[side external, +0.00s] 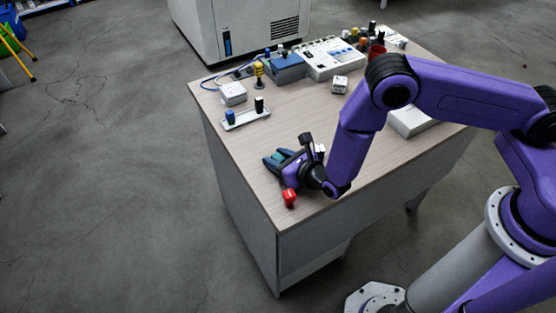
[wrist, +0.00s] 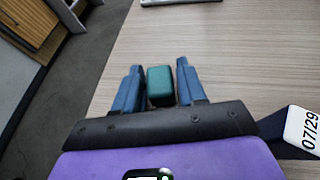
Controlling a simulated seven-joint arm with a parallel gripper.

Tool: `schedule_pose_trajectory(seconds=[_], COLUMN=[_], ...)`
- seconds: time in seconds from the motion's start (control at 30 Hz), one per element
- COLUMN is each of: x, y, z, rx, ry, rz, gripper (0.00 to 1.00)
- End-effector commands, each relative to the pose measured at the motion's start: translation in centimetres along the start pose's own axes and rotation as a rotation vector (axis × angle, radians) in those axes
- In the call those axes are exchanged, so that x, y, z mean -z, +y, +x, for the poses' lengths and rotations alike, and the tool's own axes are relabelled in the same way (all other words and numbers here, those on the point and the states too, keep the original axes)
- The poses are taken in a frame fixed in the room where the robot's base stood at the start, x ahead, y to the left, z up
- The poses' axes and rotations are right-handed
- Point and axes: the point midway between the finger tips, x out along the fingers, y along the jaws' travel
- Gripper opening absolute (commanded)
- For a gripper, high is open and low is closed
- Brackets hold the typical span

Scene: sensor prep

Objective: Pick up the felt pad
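A small teal-green block, which I take to be the felt pad (wrist: 160,86), lies on the table top between the fingers of my gripper (wrist: 160,82) in the wrist view. The two blue fingers stand on either side of it, with a narrow gap visible at each side. My gripper is open and low over the table. In the side view my gripper (side external: 276,160) is near the table's front left edge, and its fingers and wrist largely hide the pad there.
A red object (side external: 289,198) is beside my gripper near the table edge. A tray with knobs (side external: 246,117), white cubes (side external: 233,93), a blue box (side external: 286,70) and a white panel (side external: 331,58) stand farther back. A white tag (wrist: 303,130) reads 07/29.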

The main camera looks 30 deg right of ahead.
Motion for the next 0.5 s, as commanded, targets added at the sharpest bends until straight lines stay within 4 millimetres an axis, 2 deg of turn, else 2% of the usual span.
schedule_pose_trajectory(seconds=[0.03, 0.1, 0.5], x=[0.00, 0.00, -0.31], y=[0.01, 0.02, 0.05], z=[-0.02, -0.02, -0.13], rx=[0.000, 0.000, -0.001], ry=[0.000, 0.000, -0.001], rz=[0.000, 0.000, 0.001], gripper=[0.23, 0.03, 0.03])
